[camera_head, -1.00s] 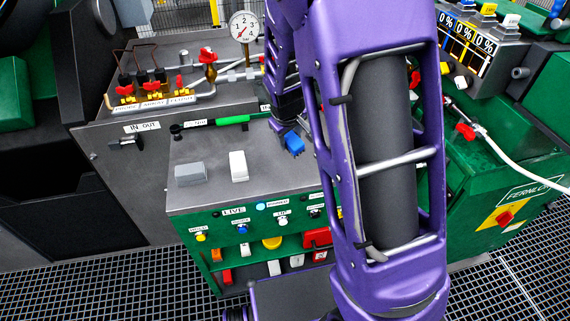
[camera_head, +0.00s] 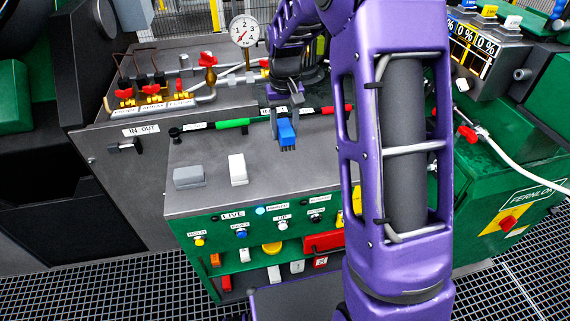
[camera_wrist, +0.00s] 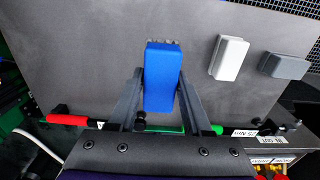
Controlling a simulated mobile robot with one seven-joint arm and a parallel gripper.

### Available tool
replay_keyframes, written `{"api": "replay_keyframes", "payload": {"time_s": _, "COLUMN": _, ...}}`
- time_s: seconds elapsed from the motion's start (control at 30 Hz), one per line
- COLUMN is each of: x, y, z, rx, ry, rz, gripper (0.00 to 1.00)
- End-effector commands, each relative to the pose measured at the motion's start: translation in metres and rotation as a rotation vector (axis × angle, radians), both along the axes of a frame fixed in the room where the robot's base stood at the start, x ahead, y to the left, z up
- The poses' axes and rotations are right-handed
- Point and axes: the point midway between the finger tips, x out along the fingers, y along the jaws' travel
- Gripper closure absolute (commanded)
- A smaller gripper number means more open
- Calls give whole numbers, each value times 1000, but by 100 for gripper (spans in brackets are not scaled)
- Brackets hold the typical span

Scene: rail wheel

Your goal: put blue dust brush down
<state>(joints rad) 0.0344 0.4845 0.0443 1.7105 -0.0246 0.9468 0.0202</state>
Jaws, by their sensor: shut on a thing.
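The blue dust brush (camera_head: 287,134) is held in my gripper (camera_head: 286,112) over the grey top of the green console, its dark bristles pointing down. In the wrist view the blue brush (camera_wrist: 161,78) sits between the two dark fingers of my gripper (camera_wrist: 160,92), which are shut on it. The bristle end shows at its far edge. I cannot tell whether the bristles touch the console top (camera_head: 205,150).
A white block (camera_head: 237,169) and a grey block (camera_head: 189,176) stand on the console top, left of the brush. A bar with green and red sections (camera_head: 232,123) runs along the back. Red-handled valves (camera_head: 208,59) and a gauge (camera_head: 244,30) stand behind. Bare surface surrounds the brush.

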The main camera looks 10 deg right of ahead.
Motion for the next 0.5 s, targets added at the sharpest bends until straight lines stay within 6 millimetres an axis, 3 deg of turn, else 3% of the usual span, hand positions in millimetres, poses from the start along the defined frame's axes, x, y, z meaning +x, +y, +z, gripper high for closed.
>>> {"api": "replay_keyframes", "payload": {"time_s": 0.23, "x": -1, "y": 0, "z": -40, "rx": -1, "ry": 3, "rz": 1, "gripper": 95}}
{"api": "replay_keyframes", "payload": {"time_s": 0.5, "x": -1, "y": 0, "z": -72, "rx": -1, "ry": 4, "rz": 1, "gripper": 95}}
